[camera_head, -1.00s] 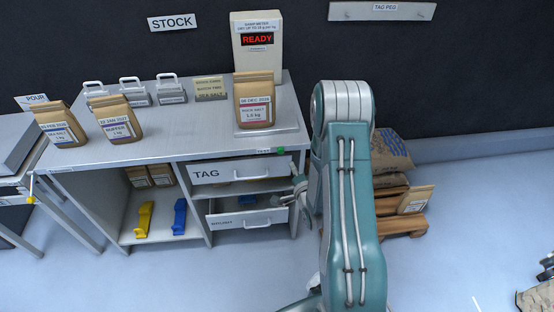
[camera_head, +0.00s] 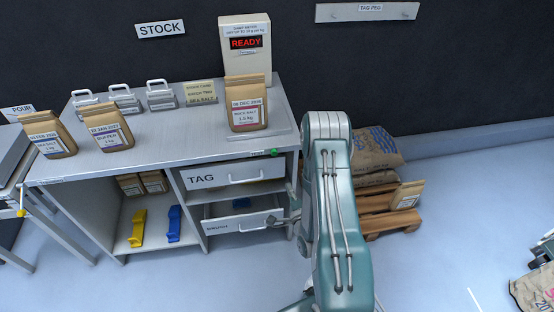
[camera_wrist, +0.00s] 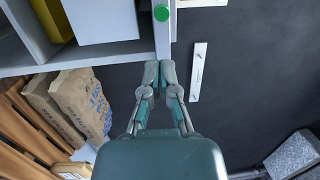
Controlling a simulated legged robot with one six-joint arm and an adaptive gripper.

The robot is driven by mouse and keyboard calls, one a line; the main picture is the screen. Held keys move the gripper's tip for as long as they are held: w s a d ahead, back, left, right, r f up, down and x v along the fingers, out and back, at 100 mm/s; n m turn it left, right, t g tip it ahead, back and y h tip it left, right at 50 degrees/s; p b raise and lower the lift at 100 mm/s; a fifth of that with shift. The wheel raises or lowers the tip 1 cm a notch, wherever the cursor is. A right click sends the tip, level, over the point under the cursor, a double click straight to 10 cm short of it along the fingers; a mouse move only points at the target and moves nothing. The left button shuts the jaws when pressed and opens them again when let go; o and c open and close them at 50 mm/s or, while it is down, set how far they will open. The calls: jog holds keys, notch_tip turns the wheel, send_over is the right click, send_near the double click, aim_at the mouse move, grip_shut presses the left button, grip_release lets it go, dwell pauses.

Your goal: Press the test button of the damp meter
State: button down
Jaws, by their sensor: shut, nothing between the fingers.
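The damp meter (camera_head: 247,52) is a pale upright box at the back of the bench, with a red READY display. A bag of rock salt (camera_head: 246,103) stands in front of it. A small green button (camera_head: 273,152) sits on the bench's front edge, beside a small label I cannot read; it also shows at the top of the wrist view (camera_wrist: 161,13). My gripper (camera_wrist: 160,70) is shut and empty, its tips apart from the green button. In the head view my gripper (camera_head: 277,220) is partly hidden by my arm, beside the drawers and below the button.
The TAG drawer (camera_head: 233,175) and the BRUSH drawer (camera_head: 235,227) are under the bench; the BRUSH drawer stands open near my gripper. Paper bags and metal handled blocks stand on the bench (camera_head: 170,140). Sacks on a pallet (camera_head: 385,220) lie right of the bench.

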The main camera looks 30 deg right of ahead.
aim_at(275, 154)
jog(key=w, duration=0.4)
jog(key=w+d, duration=0.1)
jog(key=w, duration=0.3)
jog(key=w+r, duration=0.1)
jog(key=w, duration=0.3)
jog(key=shift+w+d+r, duration=0.1)
jog(key=shift+w+d, duration=0.25)
jog(key=shift+d, duration=0.05)
